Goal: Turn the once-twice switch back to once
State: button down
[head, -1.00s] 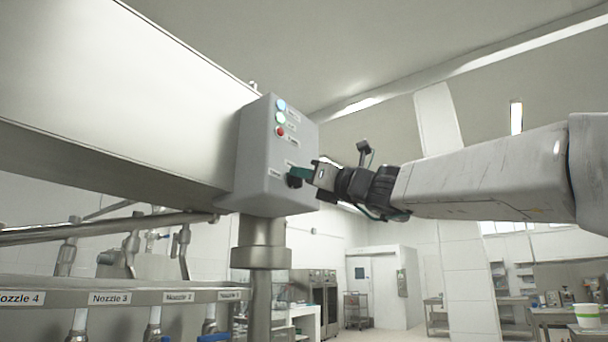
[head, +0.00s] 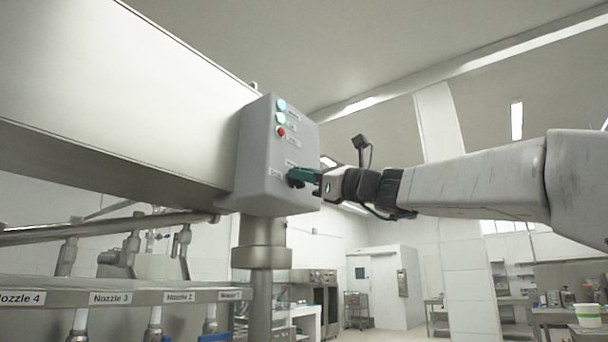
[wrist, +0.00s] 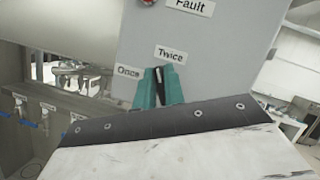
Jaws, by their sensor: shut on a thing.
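The grey control box (head: 262,160) stands on a metal post, with the once-twice switch (head: 292,181) low on its front. In the wrist view the black switch knob (wrist: 159,75) shows between the green fingertips of my gripper (wrist: 159,88). The "Once" label (wrist: 128,72) is left of the fingers and the "Twice" label (wrist: 170,54) is just above them. The knob's visible tip points up, near "Twice". My gripper (head: 300,176) is shut on the knob in the head view too. The fingers hide most of the knob.
Blue, green and red buttons (head: 281,131) sit higher on the box, and a "Fault" label (wrist: 193,5) is above the switch. Nozzles with a labelled rail (head: 110,298) are at lower left. Open room lies right of the box.

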jog(key=n+g, duration=0.1)
jog(key=n, duration=0.3)
jog(key=n+g+h, duration=0.1)
jog(key=n+g, duration=0.1)
jog(key=n, duration=0.3)
jog(key=n+g+h, duration=0.1)
jog(key=n+g, duration=0.1)
jog(key=n, duration=0.3)
jog(key=shift+s+a+f, duration=0.1)
jog(key=shift+f, duration=0.2)
jog(key=shift+n, duration=0.3)
jog(key=c, duration=1.5)
grip_release()
jog(key=v, duration=0.7)
jog(key=shift+s+d+r, duration=0.1)
jog(key=shift+d+r, duration=0.05)
jog(key=shift+d, duration=0.25)
